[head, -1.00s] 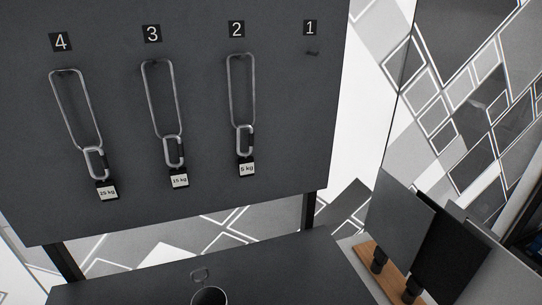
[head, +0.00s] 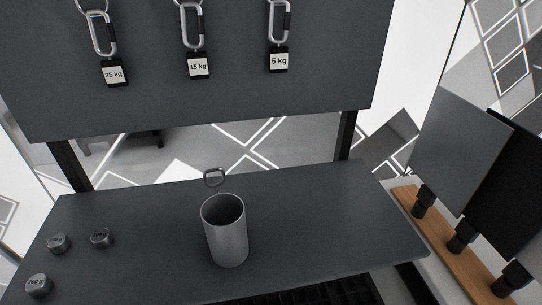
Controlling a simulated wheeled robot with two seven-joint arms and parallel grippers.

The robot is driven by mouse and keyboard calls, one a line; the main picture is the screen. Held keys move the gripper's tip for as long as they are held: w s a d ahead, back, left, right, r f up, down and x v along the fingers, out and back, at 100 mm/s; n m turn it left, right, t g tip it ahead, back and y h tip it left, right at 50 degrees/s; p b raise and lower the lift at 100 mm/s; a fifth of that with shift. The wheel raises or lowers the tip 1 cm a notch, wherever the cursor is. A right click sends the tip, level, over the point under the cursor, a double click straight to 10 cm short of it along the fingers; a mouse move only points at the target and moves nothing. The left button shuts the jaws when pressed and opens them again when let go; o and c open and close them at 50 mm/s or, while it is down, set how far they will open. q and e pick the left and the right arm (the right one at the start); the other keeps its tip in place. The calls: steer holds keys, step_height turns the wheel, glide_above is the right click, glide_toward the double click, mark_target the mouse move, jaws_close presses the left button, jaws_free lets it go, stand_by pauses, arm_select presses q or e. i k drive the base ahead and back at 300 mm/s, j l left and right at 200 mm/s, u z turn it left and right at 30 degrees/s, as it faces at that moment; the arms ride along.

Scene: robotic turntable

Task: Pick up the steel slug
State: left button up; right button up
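Several small, round metal weights sit on the left part of the dark table. One is at the front left (head: 38,286) and bears a label that seems to read 200 g. Another (head: 58,243) is behind it, and one more (head: 101,238) is to its right. I cannot tell which of them is the steel slug. The cup's inside bottom is hidden. Neither of my grippers shows.
A dark upright board (head: 200,105) stands behind the table (head: 310,220). Carabiners with tags 25 kg (head: 114,74), 15 kg (head: 198,67) and 5 kg (head: 279,61) hang on it. Dark panels (head: 460,150) on a wooden strip (head: 448,240) stand at right. The table right of the cup is clear.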

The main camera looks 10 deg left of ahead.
mark_target(40, 285)
steer(key=u, duration=2.05)
